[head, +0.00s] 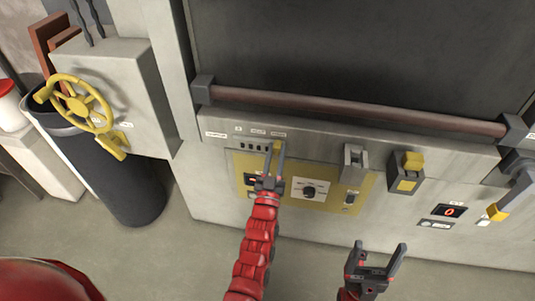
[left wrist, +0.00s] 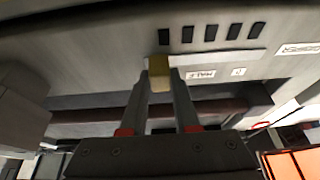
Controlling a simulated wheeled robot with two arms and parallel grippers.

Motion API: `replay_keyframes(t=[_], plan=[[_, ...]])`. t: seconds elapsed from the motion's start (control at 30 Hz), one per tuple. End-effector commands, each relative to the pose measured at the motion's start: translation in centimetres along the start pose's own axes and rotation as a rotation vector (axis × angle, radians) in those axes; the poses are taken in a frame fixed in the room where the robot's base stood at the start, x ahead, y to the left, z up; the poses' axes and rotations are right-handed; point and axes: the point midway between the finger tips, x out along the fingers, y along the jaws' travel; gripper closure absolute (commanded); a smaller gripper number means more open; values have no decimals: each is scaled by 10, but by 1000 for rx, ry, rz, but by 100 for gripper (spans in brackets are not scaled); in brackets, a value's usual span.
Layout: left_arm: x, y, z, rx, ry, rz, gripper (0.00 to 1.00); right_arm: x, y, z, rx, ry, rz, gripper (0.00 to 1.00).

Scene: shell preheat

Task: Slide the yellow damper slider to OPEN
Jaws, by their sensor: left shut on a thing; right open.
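The yellow damper slider (head: 277,146) sits on the strip of the grey front panel, at the right end of its row of labels, just below the rightmost label (head: 278,135). My left gripper (head: 276,152) is shut on the slider. In the left wrist view the yellow slider (left wrist: 160,72) stands between the two fingers (left wrist: 160,85), at the end of a pale slot plate (left wrist: 222,60). The middle label (left wrist: 200,75) shows beside it; the end label there is hidden. My right gripper (head: 378,262) is open and empty, low in front of the panel.
A dark handle bar (head: 360,110) runs above the strip. Below are a yellow plate with a knob (head: 309,191), and to the right switches (head: 408,170) and a yellow-tipped lever (head: 500,208). A yellow handwheel (head: 82,104) stands at left. Floor in front is clear.

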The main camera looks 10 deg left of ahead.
Motion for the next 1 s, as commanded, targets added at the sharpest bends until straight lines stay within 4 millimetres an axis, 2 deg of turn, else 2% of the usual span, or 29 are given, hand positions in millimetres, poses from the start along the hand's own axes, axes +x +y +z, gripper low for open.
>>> replay_keyframes(t=[0.13,0.17,0.3,0.33,0.6,0.73,0.87,1.0], plan=[[0,2,0,-1,-2,4,100,0,0,0,0,0,0,18],[0,2,0,-1,-2,4,69,1,0,0,0,0,0,18],[0,2,0,-1,-2,3,44,0,0,0,0,0,0,18],[0,2,0,-1,-2,3,40,0,0,0,0,0,0,18],[0,1,0,-1,-1,2,40,0,0,0,0,0,0,18],[-8,1,2,-1,-2,2,40,-2,0,0,0,0,0,18],[-30,1,3,-1,-4,2,40,-8,0,1,0,0,0,18],[-65,0,4,0,-4,3,40,-15,-1,3,0,0,0,18]])
